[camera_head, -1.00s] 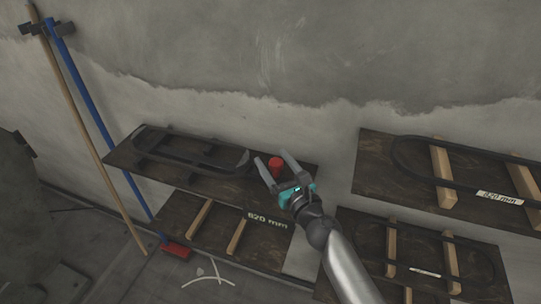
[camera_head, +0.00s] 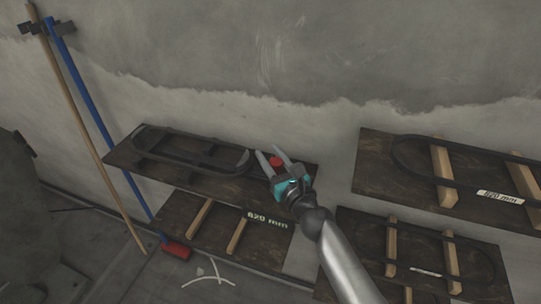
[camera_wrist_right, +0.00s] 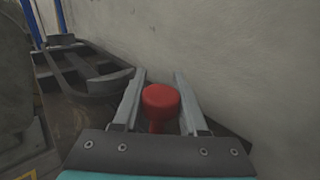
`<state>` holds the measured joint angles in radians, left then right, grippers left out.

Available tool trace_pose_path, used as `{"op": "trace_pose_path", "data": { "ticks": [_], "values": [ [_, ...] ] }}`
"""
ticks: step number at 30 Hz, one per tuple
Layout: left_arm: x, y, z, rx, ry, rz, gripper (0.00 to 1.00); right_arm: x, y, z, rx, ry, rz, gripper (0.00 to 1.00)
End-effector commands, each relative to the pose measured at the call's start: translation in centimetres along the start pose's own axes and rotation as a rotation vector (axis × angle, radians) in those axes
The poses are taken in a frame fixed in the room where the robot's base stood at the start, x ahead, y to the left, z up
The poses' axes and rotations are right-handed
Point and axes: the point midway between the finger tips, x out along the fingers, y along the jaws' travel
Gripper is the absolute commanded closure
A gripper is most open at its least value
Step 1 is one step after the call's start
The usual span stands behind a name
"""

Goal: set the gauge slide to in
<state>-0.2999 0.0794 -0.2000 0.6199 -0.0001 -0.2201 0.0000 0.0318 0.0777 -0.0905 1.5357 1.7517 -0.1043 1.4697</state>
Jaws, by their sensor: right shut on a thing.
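A red knob (camera_head: 276,161), which looks like the handle of the gauge slide, stands at the right end of the upper left shelf, beside a dark frame with rounded ends (camera_head: 150,134). In the right wrist view the knob (camera_wrist_right: 160,102) sits between the two grey fingers of my right gripper (camera_wrist_right: 159,72). My right gripper (camera_head: 269,152) is shut on the knob, with its fingertips reaching past it. The rest of the slide is hidden under the knob and behind the gripper. My left gripper is not in view.
The upper left shelf (camera_head: 120,155) is close to the wall. Below it is a shelf with an 820 mm label (camera_head: 267,220). More shelves with belts on wooden blocks stand at right. A blue pole (camera_head: 95,115) and a wooden pole (camera_head: 75,95) lean at left.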

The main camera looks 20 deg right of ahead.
Motion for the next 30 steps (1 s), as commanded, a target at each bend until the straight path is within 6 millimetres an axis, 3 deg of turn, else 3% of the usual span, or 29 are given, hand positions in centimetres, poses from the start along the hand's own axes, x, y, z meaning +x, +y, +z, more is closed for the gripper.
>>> {"op": "trace_pose_path", "data": {
  "ticks": [1, 7, 30],
  "values": [
    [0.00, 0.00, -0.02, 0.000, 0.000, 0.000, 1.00, -0.01, 0.00, -0.01, 0.000, 0.000, 0.000, 0.79],
    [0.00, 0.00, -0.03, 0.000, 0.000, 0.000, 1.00, -0.02, 0.00, -0.02, 0.000, 0.000, 0.000, 1.00],
    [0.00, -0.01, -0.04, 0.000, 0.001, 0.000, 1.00, -0.03, 0.00, -0.04, 0.000, 0.001, 0.000, 1.00]
  ]
}}
